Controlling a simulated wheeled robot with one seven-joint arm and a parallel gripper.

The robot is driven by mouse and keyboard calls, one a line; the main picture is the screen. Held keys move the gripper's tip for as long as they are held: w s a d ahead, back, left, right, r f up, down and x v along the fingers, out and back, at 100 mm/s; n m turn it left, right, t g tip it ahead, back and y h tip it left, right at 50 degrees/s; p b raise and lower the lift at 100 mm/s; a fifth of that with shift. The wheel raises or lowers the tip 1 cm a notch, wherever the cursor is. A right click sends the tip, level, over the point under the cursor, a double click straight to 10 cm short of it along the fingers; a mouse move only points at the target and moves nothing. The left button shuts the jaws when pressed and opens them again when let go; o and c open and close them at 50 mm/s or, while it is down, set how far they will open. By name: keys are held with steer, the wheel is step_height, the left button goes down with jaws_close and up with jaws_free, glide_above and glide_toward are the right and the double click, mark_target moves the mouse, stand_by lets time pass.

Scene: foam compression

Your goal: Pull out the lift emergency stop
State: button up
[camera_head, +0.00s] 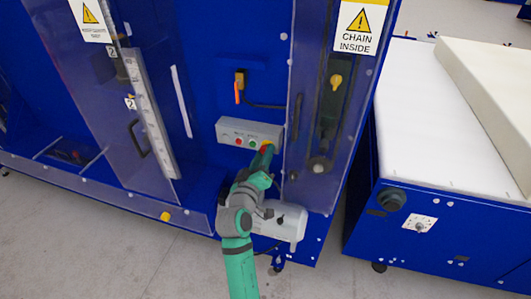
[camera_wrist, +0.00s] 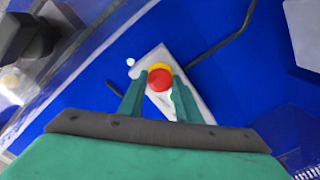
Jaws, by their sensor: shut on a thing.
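The lift emergency stop is a red button with a yellow collar. It sits at the right end of a grey control box (camera_head: 238,129) on the blue machine panel, and only a little of it shows past my gripper in the head view. In the wrist view the emergency stop (camera_wrist: 160,80) is in plain sight, between the two green fingers. My gripper (camera_wrist: 159,92) is shut on the emergency stop, one finger on each side. In the head view my gripper (camera_head: 265,154) reaches up to the box from below.
Red and green buttons sit left on the same box. An orange-handled switch (camera_head: 239,88) with a black cable is above it. A clear guard (camera_head: 315,110) marked "CHAIN INSIDE" stands close to the right. A white motor (camera_head: 281,221) is below, beside my arm. A foam table (camera_head: 420,120) is at right.

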steer(key=shift+s, duration=0.2)
stand_by(0.5)
steer(key=o, duration=2.4)
steer(key=shift+s+a, duration=0.1)
steer(key=v, duration=0.6)
steer(key=shift+s+a, duration=0.1)
steer(key=shift+s, duration=0.3)
